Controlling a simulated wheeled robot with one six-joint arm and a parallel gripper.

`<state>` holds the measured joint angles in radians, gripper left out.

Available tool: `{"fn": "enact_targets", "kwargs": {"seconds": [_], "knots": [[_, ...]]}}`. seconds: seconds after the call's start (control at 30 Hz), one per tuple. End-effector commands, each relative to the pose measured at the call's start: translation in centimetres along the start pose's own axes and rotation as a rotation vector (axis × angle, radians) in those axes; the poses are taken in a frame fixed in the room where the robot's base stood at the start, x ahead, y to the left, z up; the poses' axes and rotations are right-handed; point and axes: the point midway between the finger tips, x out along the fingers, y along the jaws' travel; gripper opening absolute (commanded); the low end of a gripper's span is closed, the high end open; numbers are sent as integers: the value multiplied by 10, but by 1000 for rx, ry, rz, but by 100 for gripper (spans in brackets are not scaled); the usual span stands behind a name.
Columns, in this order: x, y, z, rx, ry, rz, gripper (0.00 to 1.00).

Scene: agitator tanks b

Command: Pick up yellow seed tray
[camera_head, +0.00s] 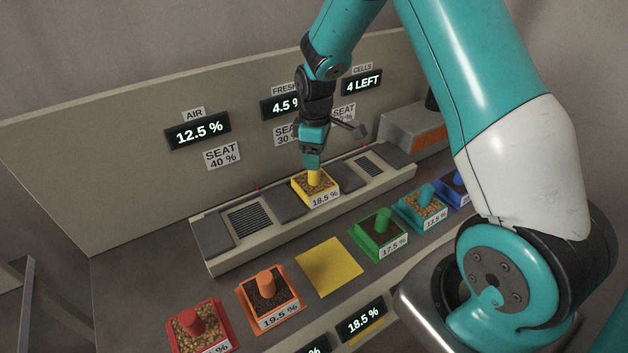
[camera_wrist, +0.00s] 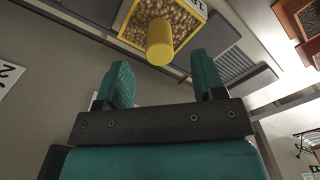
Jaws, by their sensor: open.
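The yellow seed tray (camera_head: 302,188) is full of seeds, has an upright yellow knob and a label reading 18.5 %. It sits on the raised bench between two dark plates. In the wrist view the tray (camera_wrist: 127,12) is at the top, with its knob (camera_wrist: 160,42) pointing toward my fingers. My gripper (camera_head: 311,165) is open and empty, directly above the knob. In the wrist view my open gripper (camera_wrist: 162,75) has one finger on each side of the knob's line, with the knob's end near the fingertips. I cannot tell whether they touch.
The raised bench (camera_head: 225,262) has dark grilles. In front stand red (camera_head: 225,318), orange (camera_head: 248,292), green (camera_head: 363,247), teal (camera_head: 409,215) and blue trays. A bare yellow square (camera_head: 330,267) lies between orange and green. A panel with displays (camera_head: 198,130) rises behind.

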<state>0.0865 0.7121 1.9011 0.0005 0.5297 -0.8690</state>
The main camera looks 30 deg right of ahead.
Motion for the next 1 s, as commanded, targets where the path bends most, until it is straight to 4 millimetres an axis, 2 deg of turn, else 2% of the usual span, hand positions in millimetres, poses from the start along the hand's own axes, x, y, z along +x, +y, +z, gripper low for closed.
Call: {"fn": "enact_targets", "kwargs": {"seconds": [0.27,0.53,0.83,1.0], "knots": [[19,0,-1,0,-1,-2,63],[56,1,-3,1,-1,0,63],[62,2,-3,1,0,2,63],[62,2,-3,1,0,2,24]]}}
